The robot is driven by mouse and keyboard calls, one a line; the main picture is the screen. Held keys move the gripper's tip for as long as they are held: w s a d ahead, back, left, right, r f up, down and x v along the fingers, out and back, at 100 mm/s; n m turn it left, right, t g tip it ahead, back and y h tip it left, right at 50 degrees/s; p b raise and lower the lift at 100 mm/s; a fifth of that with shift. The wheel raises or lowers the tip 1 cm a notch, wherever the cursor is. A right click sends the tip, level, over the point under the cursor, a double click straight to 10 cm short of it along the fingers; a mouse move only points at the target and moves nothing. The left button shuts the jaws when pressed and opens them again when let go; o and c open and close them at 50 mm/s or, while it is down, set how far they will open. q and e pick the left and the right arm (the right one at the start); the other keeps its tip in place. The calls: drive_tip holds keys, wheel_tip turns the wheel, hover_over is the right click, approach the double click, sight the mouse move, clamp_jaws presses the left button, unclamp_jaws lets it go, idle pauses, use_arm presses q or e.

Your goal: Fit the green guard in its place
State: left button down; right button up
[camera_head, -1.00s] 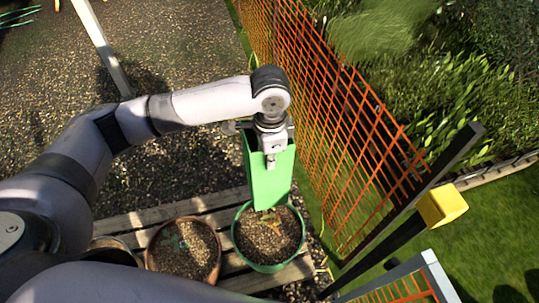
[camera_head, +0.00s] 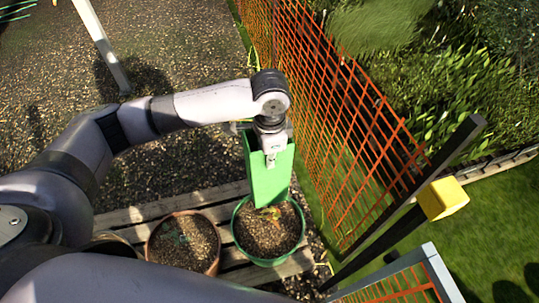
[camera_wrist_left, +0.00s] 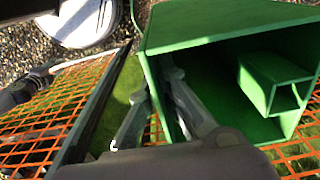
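The green guard (camera_head: 267,177) is a hollow square-sided sleeve, held roughly upright. My left gripper (camera_head: 270,155) is shut on one wall of it near the top. In the left wrist view, the fingers (camera_wrist_left: 163,100) lie on either side of that wall of the guard (camera_wrist_left: 215,25), and a smaller green square tube (camera_wrist_left: 275,82) shows inside. In the head view the guard's lower end overlaps the far part of a green pot (camera_head: 240,246) with a small seedling (camera_head: 269,214). I cannot tell how high the guard is above the soil. My right gripper is not identifiable.
A brown pot (camera_head: 151,240) stands left of the green one on wooden slats (camera_head: 140,214). Orange mesh fencing (camera_head: 345,130) runs close to the right. A dark post (camera_head: 385,232) with a yellow block (camera_head: 442,198) and a grey-framed mesh panel (camera_head: 433,268) are at lower right.

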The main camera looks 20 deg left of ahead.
use_arm(q)
drive_tip(key=shift+f+b, duration=0.65)
drive_tip(key=shift+f, duration=2.3)
drive_tip(key=b, duration=0.2)
hover_over(270, 195)
drive_tip(key=shift+f, duration=3.6)
drive_tip(key=shift+f+b, duration=1.5)
drive_tip(key=shift+f, duration=2.2)
